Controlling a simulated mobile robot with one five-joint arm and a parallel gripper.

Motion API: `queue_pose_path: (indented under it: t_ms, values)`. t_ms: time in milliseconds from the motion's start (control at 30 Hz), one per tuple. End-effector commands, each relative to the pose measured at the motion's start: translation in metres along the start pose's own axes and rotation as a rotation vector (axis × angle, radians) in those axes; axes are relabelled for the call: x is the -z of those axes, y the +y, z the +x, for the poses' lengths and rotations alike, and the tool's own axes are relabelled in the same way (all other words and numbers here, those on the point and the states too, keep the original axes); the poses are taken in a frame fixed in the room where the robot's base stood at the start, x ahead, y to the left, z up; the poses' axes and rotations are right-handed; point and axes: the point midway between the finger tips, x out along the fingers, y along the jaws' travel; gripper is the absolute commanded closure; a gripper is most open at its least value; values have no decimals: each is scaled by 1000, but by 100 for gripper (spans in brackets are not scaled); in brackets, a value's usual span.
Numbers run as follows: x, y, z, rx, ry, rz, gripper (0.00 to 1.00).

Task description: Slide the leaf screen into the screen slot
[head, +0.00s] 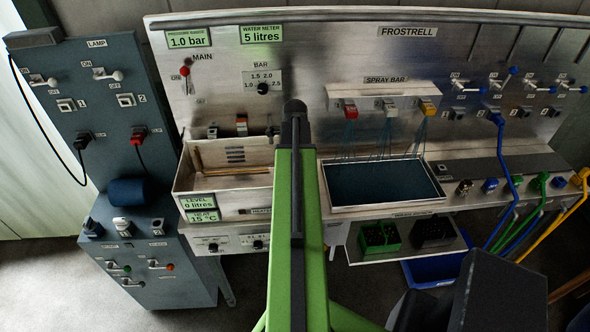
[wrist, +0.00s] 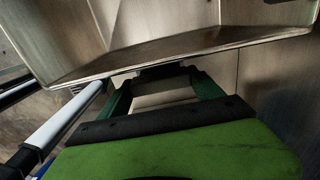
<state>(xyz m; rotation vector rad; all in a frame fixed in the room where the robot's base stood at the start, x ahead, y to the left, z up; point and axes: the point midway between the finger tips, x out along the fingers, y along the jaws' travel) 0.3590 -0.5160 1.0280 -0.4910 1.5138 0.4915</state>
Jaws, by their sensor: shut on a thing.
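In the wrist view, my gripper (wrist: 163,88) has its two dark green fingers closed in on a small dark piece at the near edge of a wide metal sheet with raised sides. I take this sheet to be the leaf screen (wrist: 175,47), but its full outline is cut off. In the head view, my green arm points straight at the machine and hides the gripper and what it holds. I cannot make out the screen slot in either view.
An open metal tank (head: 223,185) stands left of my arm, and a dark basin (head: 382,184) stands right of it under the spray bar (head: 386,91). A blue-grey control cabinet (head: 100,130) is at the left. Blue, green and yellow hoses (head: 512,190) hang at the right.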

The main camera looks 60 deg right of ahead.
Motion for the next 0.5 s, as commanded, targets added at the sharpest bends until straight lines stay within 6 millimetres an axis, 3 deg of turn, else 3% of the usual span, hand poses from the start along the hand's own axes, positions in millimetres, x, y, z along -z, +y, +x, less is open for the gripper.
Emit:
queue_pose_path:
  t_ms: [500]
  values:
    - [0, 0, 14, 0, 0, 0, 88]
